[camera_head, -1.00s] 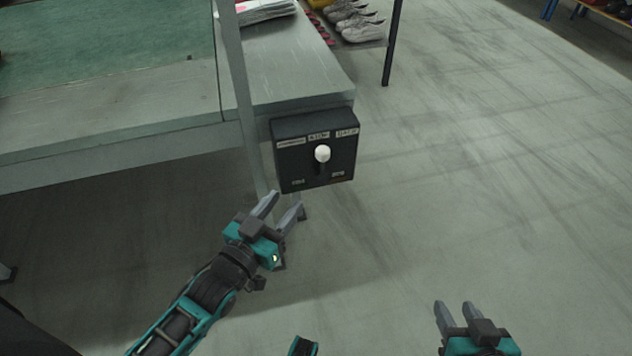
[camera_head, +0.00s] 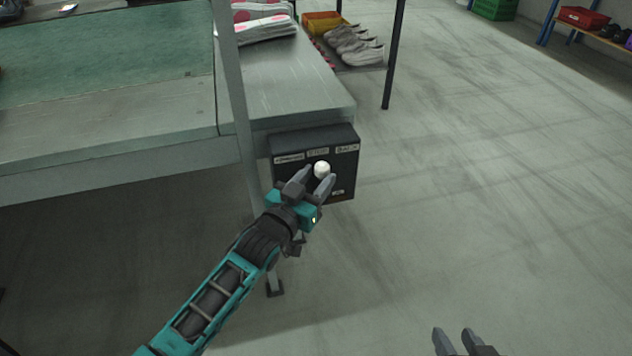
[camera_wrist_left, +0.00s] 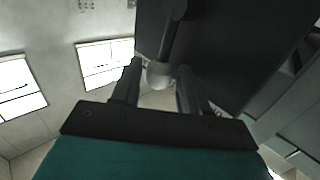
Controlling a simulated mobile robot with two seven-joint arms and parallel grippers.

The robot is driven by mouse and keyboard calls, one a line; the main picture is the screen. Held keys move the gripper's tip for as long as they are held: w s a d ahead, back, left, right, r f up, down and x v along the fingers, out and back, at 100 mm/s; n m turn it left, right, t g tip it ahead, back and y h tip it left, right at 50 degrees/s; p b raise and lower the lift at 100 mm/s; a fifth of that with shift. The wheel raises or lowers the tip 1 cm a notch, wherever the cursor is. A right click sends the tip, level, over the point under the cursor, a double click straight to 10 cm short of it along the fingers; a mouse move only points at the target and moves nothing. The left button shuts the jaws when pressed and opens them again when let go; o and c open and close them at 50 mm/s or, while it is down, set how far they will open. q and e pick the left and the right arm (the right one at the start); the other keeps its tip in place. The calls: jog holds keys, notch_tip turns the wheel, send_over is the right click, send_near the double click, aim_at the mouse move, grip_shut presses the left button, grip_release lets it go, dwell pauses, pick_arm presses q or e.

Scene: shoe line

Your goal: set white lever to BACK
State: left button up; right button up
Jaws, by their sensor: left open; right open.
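The white lever knob (camera_head: 322,169) stands at the middle of the black control box (camera_head: 345,165) on the end of the bench. Labels run along the top of the box: one at the left that I cannot read well, STOP in the middle, BACK at the right. My left gripper (camera_head: 317,180) is open at the knob, with its fingers on either side of it and hiding the lever's stem. In the left wrist view the knob (camera_wrist_left: 159,76) lies between the open fingertips (camera_wrist_left: 158,80). I cannot tell if they touch it. My right gripper (camera_head: 453,338) is open and empty at the bottom edge.
The grey bench (camera_head: 290,85) with a green belt (camera_head: 100,50) lies behind and left of the box. A bench post (camera_head: 236,90) stands just left of the box. Grey shoes (camera_head: 355,45) sit on a rack behind. The floor to the right is clear.

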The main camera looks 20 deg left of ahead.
pick_arm(q)
jog(key=shift+w+d, duration=0.1)
jog(key=shift+w, duration=0.1)
grip_shut()
dwell(0.3)
